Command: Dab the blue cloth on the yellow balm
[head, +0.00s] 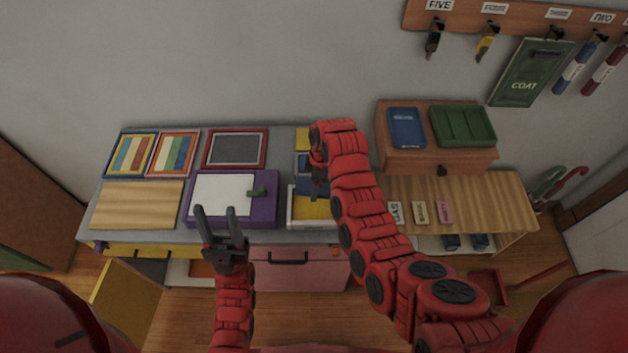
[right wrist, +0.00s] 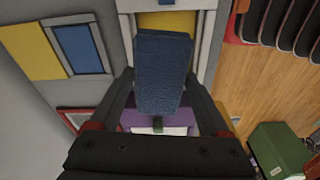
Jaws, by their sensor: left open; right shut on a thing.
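The blue cloth (right wrist: 162,70) is a small rectangular pad between the fingers of my right gripper (right wrist: 163,85), which is shut on it. In the head view my right gripper (head: 320,186) is over the middle of the desk, partly hidden by its own arm. The yellow balm (head: 312,209) lies in a white-rimmed tray at the desk's front. It also shows in the right wrist view (right wrist: 172,22), just beyond the cloth's far end. I cannot tell whether cloth and balm touch. My left gripper (head: 215,212) is open and empty before the purple box.
The purple box (head: 270,207) with a white top and green handle stands left of the tray. A yellow panel (head: 302,138) and a blue panel lie behind the tray. Framed striped boards (head: 132,155) lie back left. A wooden stand (head: 437,155) is at right.

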